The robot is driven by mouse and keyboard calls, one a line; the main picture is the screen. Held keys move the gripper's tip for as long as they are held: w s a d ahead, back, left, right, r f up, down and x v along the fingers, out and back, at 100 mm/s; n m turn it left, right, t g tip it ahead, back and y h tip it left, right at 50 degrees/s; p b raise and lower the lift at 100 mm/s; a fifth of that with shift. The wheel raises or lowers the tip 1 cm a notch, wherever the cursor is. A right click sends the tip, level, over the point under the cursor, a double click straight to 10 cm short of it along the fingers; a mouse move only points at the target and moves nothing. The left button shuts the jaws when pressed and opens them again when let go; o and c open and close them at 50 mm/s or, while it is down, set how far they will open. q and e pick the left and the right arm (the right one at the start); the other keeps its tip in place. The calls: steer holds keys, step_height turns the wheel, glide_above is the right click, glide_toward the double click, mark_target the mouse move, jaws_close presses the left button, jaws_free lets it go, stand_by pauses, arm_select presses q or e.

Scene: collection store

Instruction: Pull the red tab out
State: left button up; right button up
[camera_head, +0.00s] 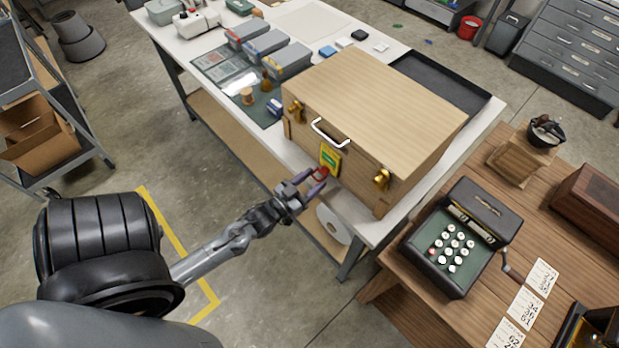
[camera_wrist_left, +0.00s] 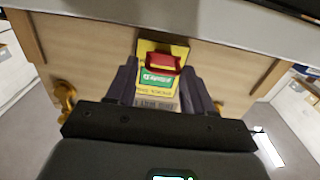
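A wooden box (camera_head: 383,100) with brass latches and a white handle (camera_head: 330,131) stands on the white table. A yellow and green label (camera_head: 329,158) is on its front, with the red tab (camera_head: 321,172) at the label's lower end. In the left wrist view the red tab (camera_wrist_left: 160,62) stands out from the label (camera_wrist_left: 157,83). My left gripper (camera_head: 306,183) is in front of the tab. In the wrist view its dark fingers (camera_wrist_left: 160,72) are open, one on each side of the tab, with visible gaps. My right gripper is not in view.
Grey boxes (camera_head: 267,45) and small items lie on the white table (camera_head: 190,55) left of the wooden box. A black tray (camera_head: 430,75) lies behind it. A wooden table with an adding machine (camera_head: 462,238) stands at the right. A paper roll (camera_head: 333,224) sits below the front edge.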

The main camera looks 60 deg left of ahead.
arm_select(q)
steer(key=shift+o, duration=0.2)
steer(key=shift+s+d+f, duration=0.1)
steer(key=shift+s+f, duration=0.05)
steer(key=shift+s, duration=0.05)
steer(key=shift+s, duration=0.15)
steer(key=v, duration=1)
steer(key=shift+s, duration=0.2)
steer(key=shift+d, duration=0.1)
